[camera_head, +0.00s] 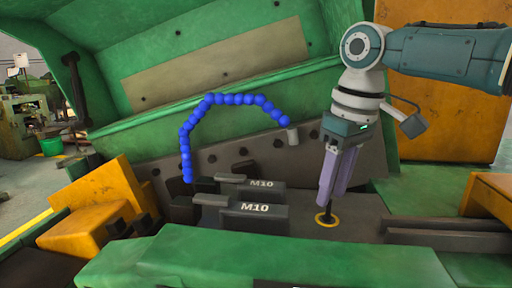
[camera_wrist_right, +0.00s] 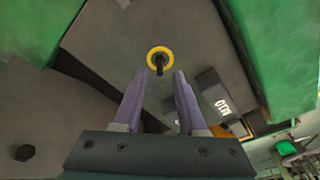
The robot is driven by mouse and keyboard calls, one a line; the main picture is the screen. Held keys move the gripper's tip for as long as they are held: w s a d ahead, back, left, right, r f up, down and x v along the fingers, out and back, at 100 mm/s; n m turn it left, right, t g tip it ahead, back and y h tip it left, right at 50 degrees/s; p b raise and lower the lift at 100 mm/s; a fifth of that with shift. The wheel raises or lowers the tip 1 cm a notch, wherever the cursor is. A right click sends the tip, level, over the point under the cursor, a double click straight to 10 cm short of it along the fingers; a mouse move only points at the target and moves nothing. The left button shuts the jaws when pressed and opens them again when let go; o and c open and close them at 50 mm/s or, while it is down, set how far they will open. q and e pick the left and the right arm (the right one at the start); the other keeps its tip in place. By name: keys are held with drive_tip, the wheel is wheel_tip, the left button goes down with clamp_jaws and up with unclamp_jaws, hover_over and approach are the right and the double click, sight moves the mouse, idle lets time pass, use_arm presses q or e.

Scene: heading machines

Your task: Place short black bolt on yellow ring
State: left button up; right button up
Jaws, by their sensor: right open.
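The yellow ring (camera_head: 327,223) lies flat on the dark machine bed, right of the grey M10 blocks. It also shows in the right wrist view (camera_wrist_right: 151,52). The short black bolt (camera_wrist_right: 160,68) appears to stand upright at the ring's centre, between the fingertips. My right gripper (camera_head: 327,208) points down just above the ring. In the right wrist view its two lilac fingers (camera_wrist_right: 160,75) are apart, with a gap on each side of the bolt. In the head view the fingers mostly hide the bolt. My left gripper is not in view.
Two M10 blocks (camera_head: 254,210) stand left of the ring. A blue segmented hose (camera_head: 233,99) arches behind them. A green ledge (camera_head: 290,262) crosses the front, and dark bars (camera_head: 445,232) lie at the right. A dark hexagonal head (camera_wrist_right: 24,152) shows at lower left in the wrist view.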

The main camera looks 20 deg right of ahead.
wheel_tip(320, 180, up, 9)
drive_tip(key=s+b, duration=0.1)
drive_tip(key=shift+s+d, duration=0.15)
drive_tip(key=shift+r, duration=0.1)
